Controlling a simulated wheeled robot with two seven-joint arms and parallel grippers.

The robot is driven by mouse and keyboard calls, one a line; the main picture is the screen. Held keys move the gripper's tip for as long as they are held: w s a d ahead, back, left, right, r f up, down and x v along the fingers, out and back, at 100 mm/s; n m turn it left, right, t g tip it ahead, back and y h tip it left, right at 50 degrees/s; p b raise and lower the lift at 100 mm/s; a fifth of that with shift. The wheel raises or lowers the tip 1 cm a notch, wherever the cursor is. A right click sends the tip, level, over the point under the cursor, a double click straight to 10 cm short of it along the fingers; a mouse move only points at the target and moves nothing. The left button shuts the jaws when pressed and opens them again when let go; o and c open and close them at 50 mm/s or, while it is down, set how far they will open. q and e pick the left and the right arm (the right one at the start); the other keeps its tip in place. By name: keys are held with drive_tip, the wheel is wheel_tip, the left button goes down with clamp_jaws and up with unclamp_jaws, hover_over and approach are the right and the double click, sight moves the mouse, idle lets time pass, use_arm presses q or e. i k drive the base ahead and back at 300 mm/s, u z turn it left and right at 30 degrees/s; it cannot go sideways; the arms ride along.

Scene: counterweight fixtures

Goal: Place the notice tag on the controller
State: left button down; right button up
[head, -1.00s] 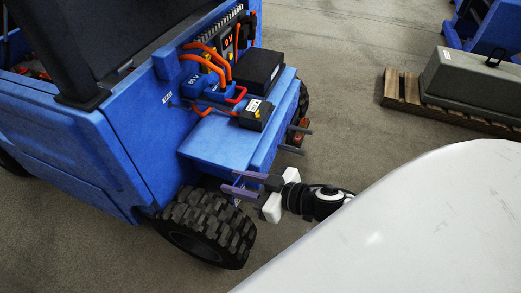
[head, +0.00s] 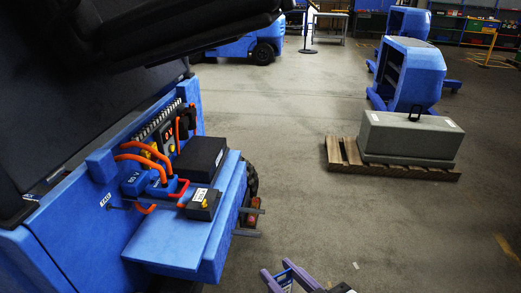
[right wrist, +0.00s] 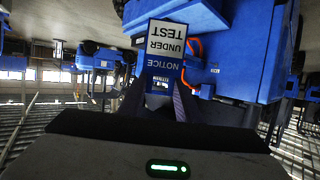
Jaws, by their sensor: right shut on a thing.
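The notice tag (right wrist: 166,48) is a blue and white card reading NOTICE UNDER TEST, upside down in the right wrist view. My right gripper (right wrist: 164,103) is shut on its lower end. In the head view the right gripper (head: 287,278) is at the bottom edge, with purple fingers and part of the tag between them. It is apart from the blue vehicle, to the right of its deck. On the vehicle are a black box (head: 201,158), a smaller labelled box (head: 202,204) and a finned unit (head: 158,128) with orange cables. Which is the controller is not clear. My left gripper is out of view.
The blue vehicle deck (head: 185,242) fills the left. Orange cables (head: 140,158) loop over its parts. A grey counterweight (head: 410,135) sits on a wooden pallet (head: 345,155) at right. Blue fixtures (head: 408,75) stand behind. The floor (head: 320,215) between is clear.

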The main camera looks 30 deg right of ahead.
sight(206, 152)
drive_tip(key=z, duration=1.75)
drive_tip(key=i, duration=3.1)
drive_tip(key=u, duration=3.6)
drive_tip(key=i, duration=0.45)
